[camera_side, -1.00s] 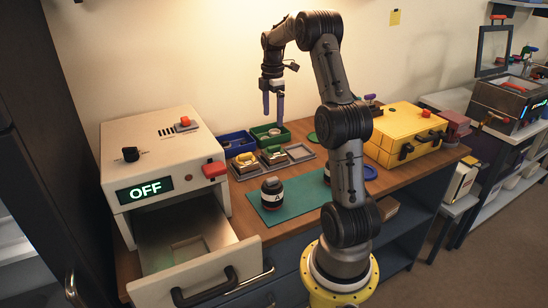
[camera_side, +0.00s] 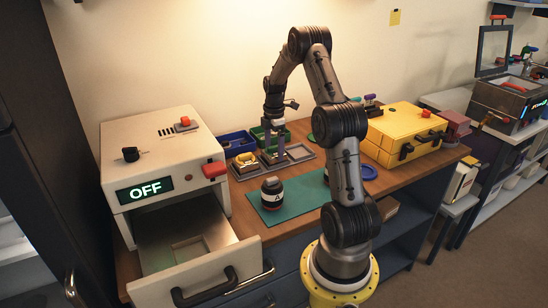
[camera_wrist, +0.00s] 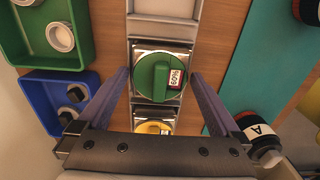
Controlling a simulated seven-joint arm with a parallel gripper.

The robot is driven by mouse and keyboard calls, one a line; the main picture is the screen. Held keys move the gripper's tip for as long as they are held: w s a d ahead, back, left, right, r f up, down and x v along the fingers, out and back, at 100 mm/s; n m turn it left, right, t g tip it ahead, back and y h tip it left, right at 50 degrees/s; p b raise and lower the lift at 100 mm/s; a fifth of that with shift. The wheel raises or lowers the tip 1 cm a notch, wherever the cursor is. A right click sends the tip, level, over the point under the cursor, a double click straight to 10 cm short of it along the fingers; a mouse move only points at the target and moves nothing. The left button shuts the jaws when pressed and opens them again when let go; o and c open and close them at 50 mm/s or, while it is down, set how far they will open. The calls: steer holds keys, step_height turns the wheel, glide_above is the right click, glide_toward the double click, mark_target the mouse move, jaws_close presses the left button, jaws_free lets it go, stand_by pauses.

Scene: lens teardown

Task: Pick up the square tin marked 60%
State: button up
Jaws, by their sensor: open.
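The square tin marked 60% (camera_wrist: 175,95) has a metal body and a round green top with a raised grip bar. The white 60% label is readable in the wrist view. The tin sits in the middle place of a row of trays, and in the side view it is partly hidden behind my fingers. My gripper (camera_side: 275,150) is low over it. In the wrist view my gripper (camera_wrist: 160,75) is open, with one finger on each side of the tin. I cannot tell whether the fingers touch it.
A yellow-topped tin (camera_side: 245,158) stands just left, and an empty tray place (camera_side: 300,152) lies right. Blue (camera_side: 237,150) and green (camera_wrist: 85,35) bins are behind. A jar marked A (camera_side: 272,194) stands on a teal mat (camera_side: 305,190) in front. The oven drawer (camera_side: 165,272) is open.

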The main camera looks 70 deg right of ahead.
steer(key=shift+f, duration=0.35)
steer(key=shift+r, duration=0.1)
steer(key=c, duration=1.1)
steer(key=shift+r, duration=0.1)
